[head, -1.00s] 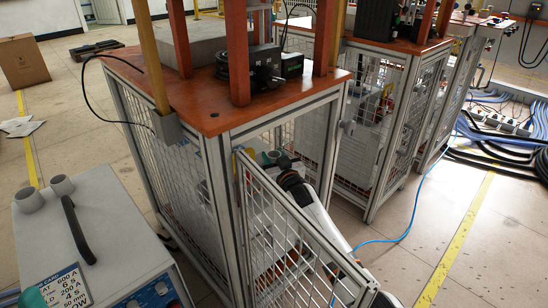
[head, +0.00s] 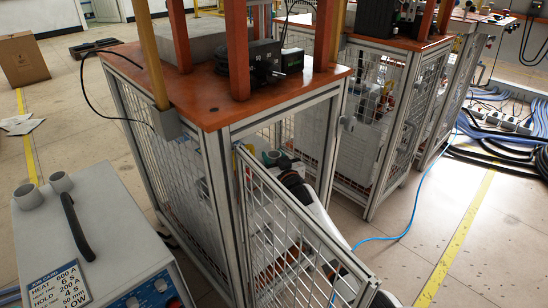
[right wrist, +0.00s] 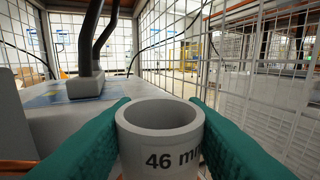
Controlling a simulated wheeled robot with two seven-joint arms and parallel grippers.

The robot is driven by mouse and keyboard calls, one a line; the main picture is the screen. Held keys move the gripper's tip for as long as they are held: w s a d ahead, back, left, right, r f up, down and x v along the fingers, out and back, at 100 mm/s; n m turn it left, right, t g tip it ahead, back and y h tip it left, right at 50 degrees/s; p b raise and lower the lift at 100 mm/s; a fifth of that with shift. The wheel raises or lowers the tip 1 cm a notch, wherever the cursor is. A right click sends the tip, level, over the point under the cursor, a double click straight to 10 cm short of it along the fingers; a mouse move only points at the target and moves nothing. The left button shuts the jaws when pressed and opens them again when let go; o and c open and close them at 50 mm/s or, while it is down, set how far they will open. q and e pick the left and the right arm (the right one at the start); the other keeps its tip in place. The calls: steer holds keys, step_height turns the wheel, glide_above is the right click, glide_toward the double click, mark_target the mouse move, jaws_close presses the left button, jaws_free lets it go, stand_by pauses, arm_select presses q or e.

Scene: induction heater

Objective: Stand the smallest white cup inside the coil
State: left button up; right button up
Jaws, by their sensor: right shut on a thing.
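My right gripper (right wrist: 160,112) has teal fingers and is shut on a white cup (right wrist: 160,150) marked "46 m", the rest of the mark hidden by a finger. The cup is upright, with its open rim facing up. In the head view the right gripper (head: 271,158) is inside the mesh cage, behind its open door. Two more pale cups, one (head: 27,196) at left and one (head: 60,182) beside it, stand on the grey box at lower left. A copper-coloured piece (right wrist: 15,168) shows at the wrist view's lower left; I cannot tell whether it is the coil. My left gripper is not in view.
The cage's open mesh door (head: 295,235) stands beside my right arm. In the wrist view, a grey unit (right wrist: 85,88) with two thick black hoses is at left and mesh walls (right wrist: 275,90) are at right. A job card (head: 62,285) reading "50 mm" is on the grey box.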

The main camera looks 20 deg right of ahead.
steer(key=shift+f+b, duration=0.75)
steer(key=shift+f, duration=0.7)
stand_by(0.8)
steer(key=shift+r, duration=0.1)
stand_by(0.6)
stand_by(0.4)
steer(key=o, duration=1.2)
steer(key=shift+a+f, duration=0.1)
steer(key=shift+f, duration=0.1)
